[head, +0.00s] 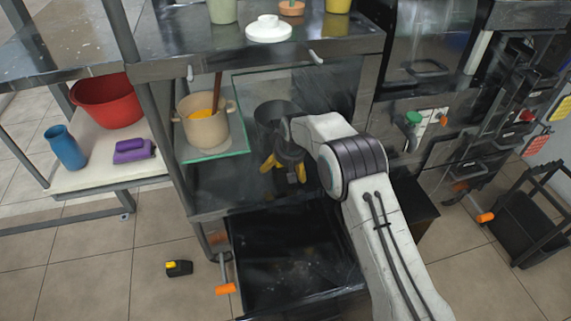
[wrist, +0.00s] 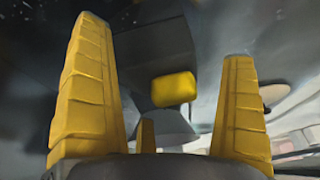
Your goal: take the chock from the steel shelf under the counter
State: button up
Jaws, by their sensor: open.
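My gripper (head: 285,168) has yellow fingers and hangs over the dark steel shelf (head: 212,200) under the counter, fingers pointing down. In the wrist view my gripper (wrist: 175,100) is open, its fingers wide apart with nothing clasped. Between and beyond them is a dark block with a yellow face (wrist: 174,89), apart from both fingers. It may be the chock, but I cannot tell for certain. In the head view my gripper and arm hide the spot below it, and no chock shows clearly on the shelf.
A beige pot (head: 205,128) stands on a glass panel left of my gripper. A dark bowl-like thing (head: 272,113) is behind my gripper. The counter (head: 160,66) edge is above. A black-and-yellow block (head: 179,268) lies on the floor, beside an open black drawer or tray (head: 285,265).

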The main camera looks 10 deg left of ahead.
jog(key=shift+c, duration=0.5)
jog(key=c, duration=1.6)
jog(key=shift+s+d+f, duration=0.1)
jog(key=shift+s, duration=0.1)
